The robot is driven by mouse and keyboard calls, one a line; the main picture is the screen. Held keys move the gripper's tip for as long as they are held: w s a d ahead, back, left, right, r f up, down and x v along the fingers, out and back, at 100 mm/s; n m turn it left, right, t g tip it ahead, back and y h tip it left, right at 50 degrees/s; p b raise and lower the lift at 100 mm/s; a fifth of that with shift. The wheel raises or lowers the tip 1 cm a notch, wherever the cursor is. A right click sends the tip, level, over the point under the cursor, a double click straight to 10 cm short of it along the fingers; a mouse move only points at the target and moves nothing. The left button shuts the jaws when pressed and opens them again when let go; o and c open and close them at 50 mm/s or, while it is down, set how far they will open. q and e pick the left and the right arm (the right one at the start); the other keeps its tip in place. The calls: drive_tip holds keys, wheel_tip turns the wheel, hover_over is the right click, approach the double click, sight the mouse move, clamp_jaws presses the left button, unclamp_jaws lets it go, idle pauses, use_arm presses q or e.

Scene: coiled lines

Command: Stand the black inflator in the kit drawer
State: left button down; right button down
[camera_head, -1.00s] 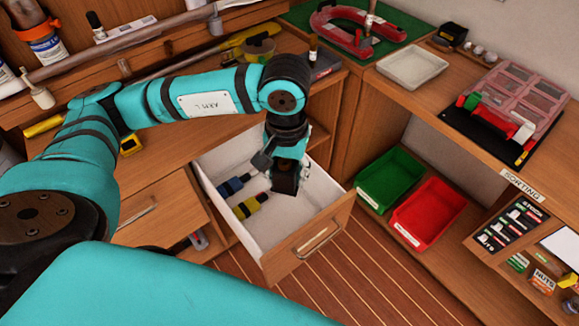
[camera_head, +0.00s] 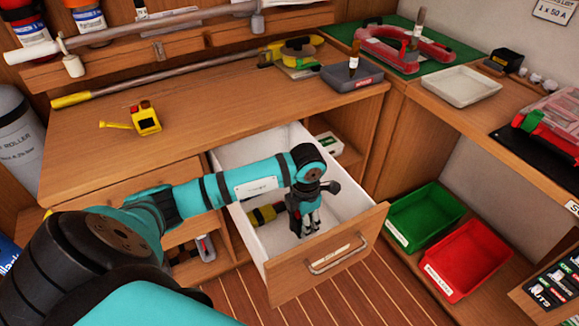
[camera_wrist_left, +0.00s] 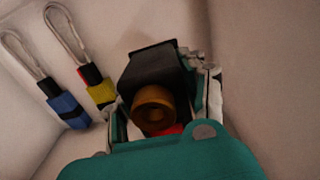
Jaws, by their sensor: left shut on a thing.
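The kit drawer (camera_head: 330,259) is pulled open, with white inner walls and a wooden front. My left gripper (camera_head: 307,226) points down inside it, towards the front end. In the left wrist view it is shut on the black inflator (camera_wrist_left: 155,68), which shows a dark body and a round brown end (camera_wrist_left: 154,106) facing the camera. In the head view the gripper mostly hides the inflator, and I cannot tell whether it touches the drawer floor. A yellow item (camera_wrist_left: 101,92) and a blue item (camera_wrist_left: 68,108), both with looped cords, lie beside it. My right gripper is not in view.
Green (camera_head: 425,214) and red (camera_head: 468,258) bins sit on the low shelf at right. The bench above the drawer holds a yellow tool (camera_head: 145,120) and a grey box (camera_head: 352,78). A white tray (camera_head: 461,86) stands on the right counter.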

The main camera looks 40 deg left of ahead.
use_arm(q)
wheel_tip(320, 180, down, 5)
drive_tip(key=shift+f, duration=2)
drive_tip(key=shift+f, duration=0.15)
drive_tip(key=c, duration=0.7)
unclamp_jaws()
